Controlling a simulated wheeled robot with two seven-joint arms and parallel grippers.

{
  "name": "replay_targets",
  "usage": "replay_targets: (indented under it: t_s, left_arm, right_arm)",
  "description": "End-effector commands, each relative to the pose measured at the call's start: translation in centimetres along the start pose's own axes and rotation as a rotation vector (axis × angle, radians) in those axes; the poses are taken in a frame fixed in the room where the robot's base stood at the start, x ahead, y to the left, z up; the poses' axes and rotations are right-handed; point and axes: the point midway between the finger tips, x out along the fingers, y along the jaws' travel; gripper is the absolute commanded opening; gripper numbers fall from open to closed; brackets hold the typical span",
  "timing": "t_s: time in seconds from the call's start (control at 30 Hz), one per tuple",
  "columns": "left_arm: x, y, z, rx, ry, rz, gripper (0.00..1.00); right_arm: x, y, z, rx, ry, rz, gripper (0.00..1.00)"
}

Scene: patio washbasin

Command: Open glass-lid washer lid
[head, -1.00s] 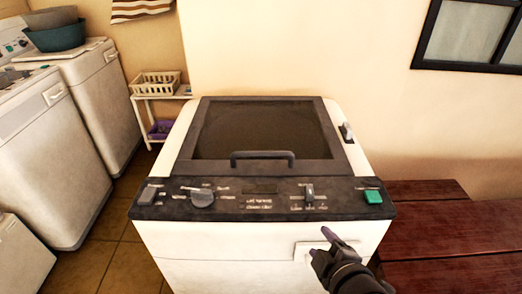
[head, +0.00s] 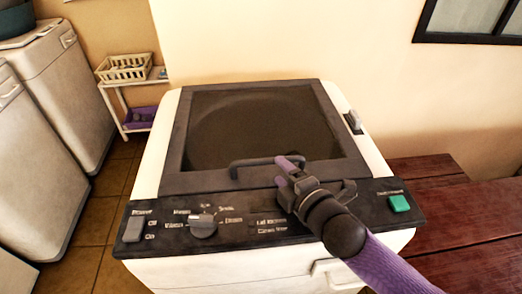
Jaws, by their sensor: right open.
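The glass-lid washer (head: 170,255) stands in front of me, white with a dark control panel. Its dark-framed glass lid (head: 262,125) lies shut on top. A dark bar handle (head: 236,170) runs along the lid's front edge. My right gripper (head: 286,170) is open at the right part of this handle, its fingers overlapping it in the picture. I cannot tell whether they touch it. The gripper and wrist hide the handle's right end and part of the panel. My left gripper is not in view.
A dark red wooden bench (head: 460,235) stands close on the right. Other white washers (head: 70,95) stand on the left. A small white shelf (head: 118,100) with a cream basket (head: 124,68) and a purple bin (head: 140,118) stands at the back left.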

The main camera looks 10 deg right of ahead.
Motion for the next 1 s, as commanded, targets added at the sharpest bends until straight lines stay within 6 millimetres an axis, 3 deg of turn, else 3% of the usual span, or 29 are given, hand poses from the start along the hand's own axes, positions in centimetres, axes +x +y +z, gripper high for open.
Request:
replay_targets:
  t_s: [0.1,0.3,0.7,0.77,1.0]
  left_arm:
    - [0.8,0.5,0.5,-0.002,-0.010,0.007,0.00]
    - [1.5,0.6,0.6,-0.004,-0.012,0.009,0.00]
    - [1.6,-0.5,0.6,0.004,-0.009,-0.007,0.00]
    - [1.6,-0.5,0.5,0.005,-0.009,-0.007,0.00]
    - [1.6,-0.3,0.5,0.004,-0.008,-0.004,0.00]
  right_arm:
    - [2.8,-0.1,0.0,0.001,0.000,0.003,0.58]
    - [6.0,-0.2,0.0,0.001,-0.001,0.000,0.58]
    - [7.1,0.0,0.0,0.001,0.000,0.000,0.58]
    - [7.1,0.0,0.0,0.001,0.000,0.000,0.50]
    - [7.1,0.0,0.0,0.001,0.000,0.000,0.00]
